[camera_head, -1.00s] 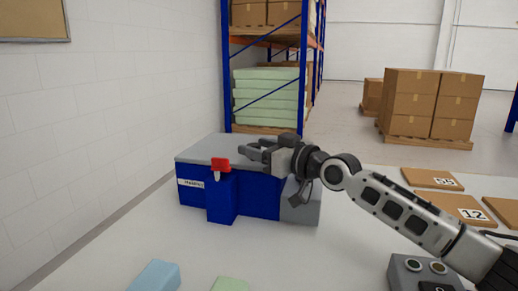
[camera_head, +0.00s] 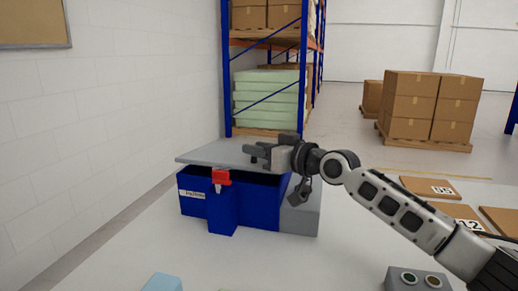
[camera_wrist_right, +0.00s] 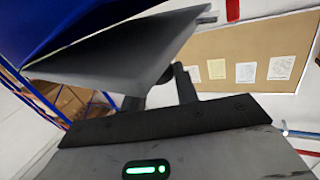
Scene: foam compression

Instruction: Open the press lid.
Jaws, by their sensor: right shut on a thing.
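The press is a blue box (camera_head: 257,212) with a grey flat lid (camera_head: 215,153) and a grey block on its right side. The lid is tilted up at its front edge, with a dark gap between it and the box. A red handle (camera_head: 222,177) sits at the lid's front edge. My right gripper (camera_head: 255,153) is at the lid's right front part, shut on the lid. In the right wrist view the grey lid (camera_wrist_right: 160,55) reaches to the fingers (camera_wrist_right: 160,92). My left gripper is not in view.
A grey button box (camera_head: 415,280) stands at the bottom right. Numbered boards (camera_head: 430,188) lie at the right. A light blue foam block (camera_head: 162,283) is at the bottom edge. A white wall (camera_head: 110,110) runs along the left. A rack with pale green foam (camera_head: 265,98) stands behind.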

